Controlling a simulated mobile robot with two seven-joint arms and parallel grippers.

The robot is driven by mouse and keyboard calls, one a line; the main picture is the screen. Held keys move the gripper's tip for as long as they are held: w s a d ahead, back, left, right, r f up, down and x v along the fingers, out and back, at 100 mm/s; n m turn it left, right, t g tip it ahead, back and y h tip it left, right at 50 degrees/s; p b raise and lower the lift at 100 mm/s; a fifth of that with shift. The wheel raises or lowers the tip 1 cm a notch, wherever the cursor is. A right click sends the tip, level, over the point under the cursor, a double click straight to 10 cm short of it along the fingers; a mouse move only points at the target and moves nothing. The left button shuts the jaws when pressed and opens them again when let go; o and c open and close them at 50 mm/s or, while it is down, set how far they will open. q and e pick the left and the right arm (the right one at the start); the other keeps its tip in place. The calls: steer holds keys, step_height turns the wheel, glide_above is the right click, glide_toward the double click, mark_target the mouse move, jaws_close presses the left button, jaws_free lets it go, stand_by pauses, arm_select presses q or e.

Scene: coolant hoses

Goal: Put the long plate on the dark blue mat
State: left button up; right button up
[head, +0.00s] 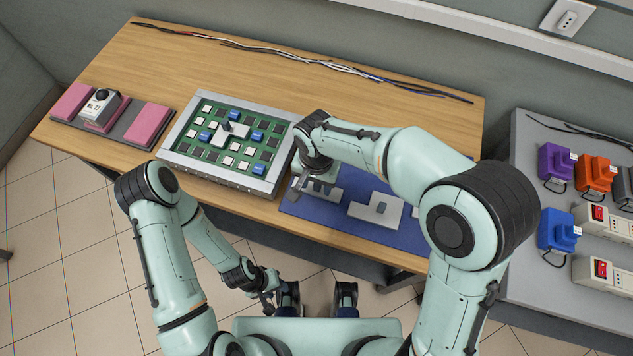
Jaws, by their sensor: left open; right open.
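The dark blue mat (335,222) lies at the right front of the wooden table. One grey plate (323,189) lies at its left, partly hidden by my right arm. A second grey plate (374,211) with a raised block lies farther right on it. Another light grey plate (226,134) with a dark knob sits on the green board. I cannot tell which one is the long plate. My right gripper (297,187) is open and low at the mat's left edge, beside the first plate. My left gripper (268,302) is open and empty, in front of the table over the floor.
The green board in its silver frame (218,181) holds several blue and grey blocks. A dark tray (125,127) with pink pads stands at the left. Cables (300,57) lie along the back. A grey side table (530,275) at the right holds coloured devices.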

mark_target(317, 186)
step_height(317, 186, up, 11)
steer(key=p, duration=0.1)
stand_by(0.7)
